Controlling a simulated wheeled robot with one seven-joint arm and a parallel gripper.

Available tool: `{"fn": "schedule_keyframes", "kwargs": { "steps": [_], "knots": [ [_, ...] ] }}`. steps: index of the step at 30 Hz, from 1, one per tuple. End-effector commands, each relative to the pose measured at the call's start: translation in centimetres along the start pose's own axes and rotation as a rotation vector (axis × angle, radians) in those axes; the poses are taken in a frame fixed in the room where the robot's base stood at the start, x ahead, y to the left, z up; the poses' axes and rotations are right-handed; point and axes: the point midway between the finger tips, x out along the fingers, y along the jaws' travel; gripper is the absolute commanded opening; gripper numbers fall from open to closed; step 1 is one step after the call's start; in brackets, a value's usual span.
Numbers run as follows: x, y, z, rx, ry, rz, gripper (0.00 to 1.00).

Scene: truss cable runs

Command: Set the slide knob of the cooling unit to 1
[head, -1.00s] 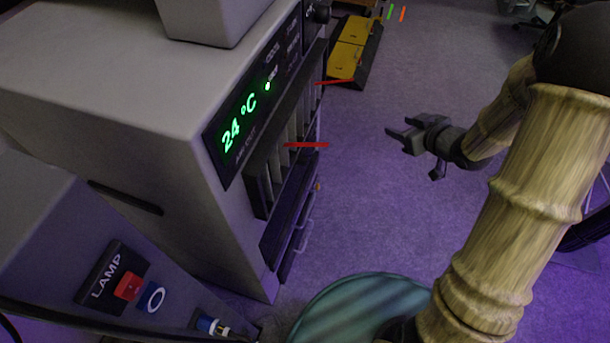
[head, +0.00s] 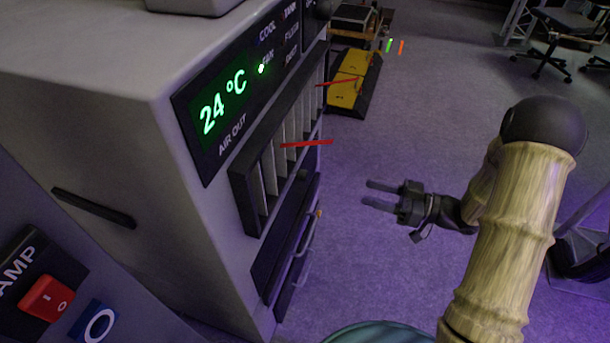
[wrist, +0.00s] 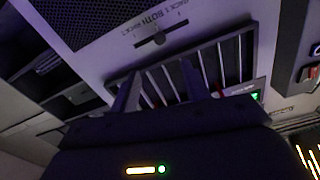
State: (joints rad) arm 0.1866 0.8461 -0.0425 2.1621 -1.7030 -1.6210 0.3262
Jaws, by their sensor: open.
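The cooling unit (head: 110,60) is a large grey box at the left of the head view, with a green 24 °C display (head: 222,105) on its front. In the wrist view, its slide knob (wrist: 158,38) is a small dark knob near the middle of a short slot, close to the printed word BOTH. The end labels are too small to read surely. My gripper (head: 366,194) is open and empty in front of the unit, apart from it, with fingers pointing at its front. In the wrist view the fingers (wrist: 160,72) overlap the vent slats.
The slatted air vent (head: 280,155) has red strips (head: 308,143) sticking out. Below it is a drawer-like panel with a handle (head: 306,238). A lamp panel with a red switch (head: 47,298) stands at the lower left.

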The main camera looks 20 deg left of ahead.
Motion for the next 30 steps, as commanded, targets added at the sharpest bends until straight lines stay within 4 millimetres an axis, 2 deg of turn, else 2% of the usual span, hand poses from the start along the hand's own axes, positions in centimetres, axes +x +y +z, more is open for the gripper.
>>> {"fn": "schedule_keyframes", "kwargs": {
  "steps": [8,30],
  "knots": [
    [3.1,-0.1,0.1,-0.002,-0.001,-0.004,0.47],
    [15.9,0.0,0.1,-0.002,-0.001,-0.002,0.47]
  ]
}}
